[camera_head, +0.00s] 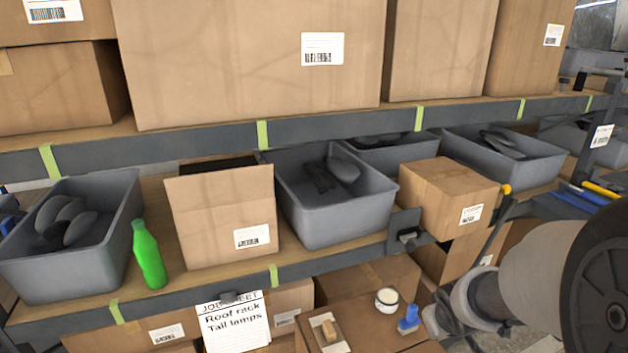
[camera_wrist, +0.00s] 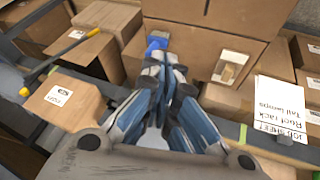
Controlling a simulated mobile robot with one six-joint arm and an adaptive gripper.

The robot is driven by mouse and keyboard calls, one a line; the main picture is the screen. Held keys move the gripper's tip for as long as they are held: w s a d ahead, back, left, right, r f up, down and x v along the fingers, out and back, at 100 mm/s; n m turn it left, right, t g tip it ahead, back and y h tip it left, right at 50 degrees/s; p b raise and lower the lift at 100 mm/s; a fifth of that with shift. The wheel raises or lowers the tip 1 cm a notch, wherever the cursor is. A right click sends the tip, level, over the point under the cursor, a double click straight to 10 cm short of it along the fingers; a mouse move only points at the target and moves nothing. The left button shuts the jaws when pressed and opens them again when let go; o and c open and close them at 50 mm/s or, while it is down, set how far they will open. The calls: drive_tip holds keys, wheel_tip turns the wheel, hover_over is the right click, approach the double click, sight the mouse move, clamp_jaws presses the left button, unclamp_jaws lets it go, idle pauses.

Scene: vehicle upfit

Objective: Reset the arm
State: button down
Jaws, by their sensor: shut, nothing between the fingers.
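My gripper (camera_wrist: 163,75) shows in the wrist view with its blue and grey fingers brought together at the tips, and nothing is held between them. It is over the lower boxes, in front of the shelf. In the head view my grey arm is at the right edge, and the gripper's fingertips cannot be made out there. A small blue object (camera_head: 408,320) sits on a cardboard box at the lower middle; it also shows just beyond my fingertips in the wrist view (camera_wrist: 157,43). I cannot judge the gap between them.
The shelf holds grey bins (camera_head: 335,210) with dark parts, cardboard boxes (camera_head: 450,195) and a green bottle (camera_head: 148,255). A job sheet (camera_head: 233,325) hangs at the shelf's front edge. A white jar (camera_head: 387,300) and a wooden block (camera_head: 329,330) stand near the blue object. A yellow-ended lever (camera_head: 506,190) juts out beside my arm.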

drive_tip(key=s+a+r, duration=0.4)
drive_tip(key=s, duration=0.3)
drive_tip(key=s+a+r+m+y, duration=0.1)
drive_tip(key=s+a+r, duration=0.2)
drive_tip(key=s, duration=0.5)
drive_tip(key=s+a+r+g+y+b, duration=0.1)
drive_tip(key=s+a+r, duration=0.3)
drive_tip(key=s, duration=0.3)
drive_tip(key=shift+s+a+r+m, duration=0.2)
drive_tip(key=shift+a+r+m, duration=0.1)
drive_tip(key=shift+a+m, duration=0.15)
